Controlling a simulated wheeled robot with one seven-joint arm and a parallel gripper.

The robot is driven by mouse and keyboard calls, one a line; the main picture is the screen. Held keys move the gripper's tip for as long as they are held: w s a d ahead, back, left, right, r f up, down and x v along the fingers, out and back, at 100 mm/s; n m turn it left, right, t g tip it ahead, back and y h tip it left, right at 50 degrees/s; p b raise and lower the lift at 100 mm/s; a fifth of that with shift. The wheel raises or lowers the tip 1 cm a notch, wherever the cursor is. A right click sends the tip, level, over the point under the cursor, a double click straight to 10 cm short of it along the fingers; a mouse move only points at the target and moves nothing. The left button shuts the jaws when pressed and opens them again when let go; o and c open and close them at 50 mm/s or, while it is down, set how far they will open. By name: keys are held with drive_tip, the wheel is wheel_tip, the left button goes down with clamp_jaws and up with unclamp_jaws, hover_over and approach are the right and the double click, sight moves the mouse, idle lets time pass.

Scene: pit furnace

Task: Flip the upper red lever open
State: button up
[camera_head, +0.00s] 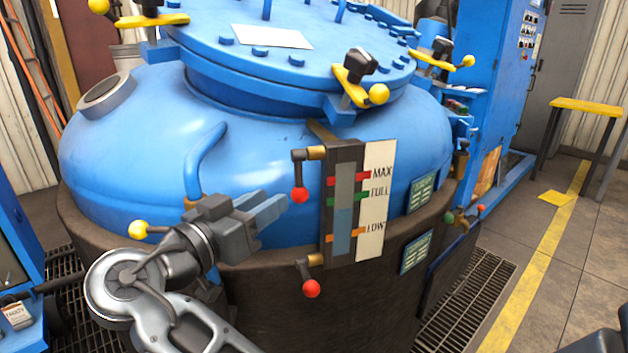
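The upper red lever (299,178) is a dark handle with a red ball at its end. It hangs down from a brass fitting at the top left of the level gauge (342,205). My gripper (277,202) is grey and empty, to the left of and slightly below the red ball. Its two fingers point to the right and show a gap between them. It looks apart from the lever, though the depth between them is hard to judge. A lower red lever (310,283) hangs from the bottom fitting of the gauge.
The big blue vessel (130,135) with its bolted lid (320,60) fills the middle. Yellow clamps (352,86) line the lid. A curved blue pipe (205,155) rises just behind my gripper. A yellow ball handle (138,230) is beside my wrist. Open floor lies at the right.

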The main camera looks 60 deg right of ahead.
sight(297, 182)
drive_tip(key=shift+m+g, duration=0.5)
drive_tip(key=shift+m, duration=0.1)
drive_tip(key=d, duration=0.5)
drive_tip(key=s+d+r+p, duration=0.1)
drive_tip(key=d, duration=0.2)
drive_tip(key=shift+d, duration=0.1)
drive_tip(key=shift+c, duration=0.2)
clamp_jaws()
